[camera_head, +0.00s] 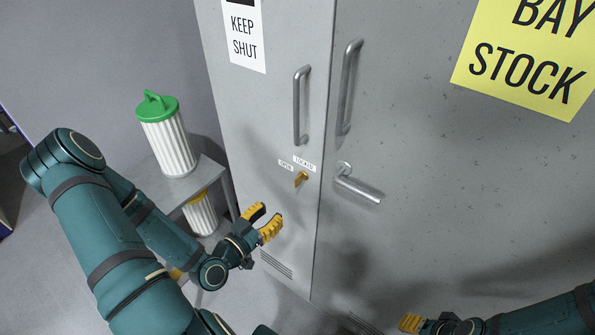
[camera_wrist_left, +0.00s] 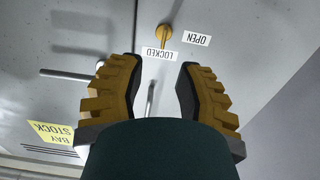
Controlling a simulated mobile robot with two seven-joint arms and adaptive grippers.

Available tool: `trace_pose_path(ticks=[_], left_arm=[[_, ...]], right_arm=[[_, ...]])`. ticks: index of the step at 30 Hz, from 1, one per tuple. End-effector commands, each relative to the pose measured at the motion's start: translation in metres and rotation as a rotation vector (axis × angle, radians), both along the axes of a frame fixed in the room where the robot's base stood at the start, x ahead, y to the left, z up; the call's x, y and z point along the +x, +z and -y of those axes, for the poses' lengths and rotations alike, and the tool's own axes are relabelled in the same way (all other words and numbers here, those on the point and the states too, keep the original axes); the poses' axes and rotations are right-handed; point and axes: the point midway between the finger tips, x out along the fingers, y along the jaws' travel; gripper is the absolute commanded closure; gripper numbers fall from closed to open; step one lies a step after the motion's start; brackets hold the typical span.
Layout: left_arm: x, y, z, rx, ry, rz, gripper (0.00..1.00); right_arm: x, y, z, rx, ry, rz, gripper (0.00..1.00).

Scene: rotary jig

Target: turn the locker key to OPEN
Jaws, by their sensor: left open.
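The brass-yellow locker key (camera_head: 301,179) sits in the narrow grey locker door, below the small OPEN label (camera_head: 286,165) and LOCKED label (camera_head: 304,164). In the left wrist view, which is upside down, the key (camera_wrist_left: 164,34) points toward the LOCKED label (camera_wrist_left: 159,54), with the OPEN label (camera_wrist_left: 197,39) beside it. My left gripper (camera_head: 264,222) is open and empty, below and left of the key and apart from it. Its yellow fingers frame the left wrist view. My right gripper (camera_head: 410,323) shows only partly at the bottom edge; its opening is unclear.
A lever handle (camera_head: 358,187) juts out right of the key. Bar handles stand above, on the narrow door (camera_head: 301,105) and wide door (camera_head: 348,88). A white ribbed canister with green lid (camera_head: 167,135) stands on a small grey table (camera_head: 212,172) at left.

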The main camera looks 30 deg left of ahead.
Motion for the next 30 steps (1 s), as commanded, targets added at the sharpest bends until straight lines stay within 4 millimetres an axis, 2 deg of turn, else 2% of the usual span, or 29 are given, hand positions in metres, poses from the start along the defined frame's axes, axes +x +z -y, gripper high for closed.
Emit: trace_pose_path(ticks=[1,5,11,21,30], left_arm=[[-0.003,0.006,-0.004,0.008,0.012,0.018,0.66],[0.000,0.009,-0.006,0.019,0.018,0.041,0.66],[0.024,0.006,-0.004,0.020,0.015,0.042,0.66],[0.051,0.005,-0.002,0.019,0.016,0.039,0.66],[0.106,0.010,0.003,0.014,0.017,0.037,0.66]], right_arm=[[0.000,0.003,0.000,0.000,-0.001,0.001,0.53],[0.000,-0.001,0.000,0.000,-0.001,0.001,0.53],[0.001,-0.024,-0.001,-0.004,-0.002,0.000,0.53],[-0.005,-0.066,-0.003,-0.005,0.009,-0.016,0.53],[-0.007,-0.066,-0.003,-0.004,0.013,-0.020,0.53]])
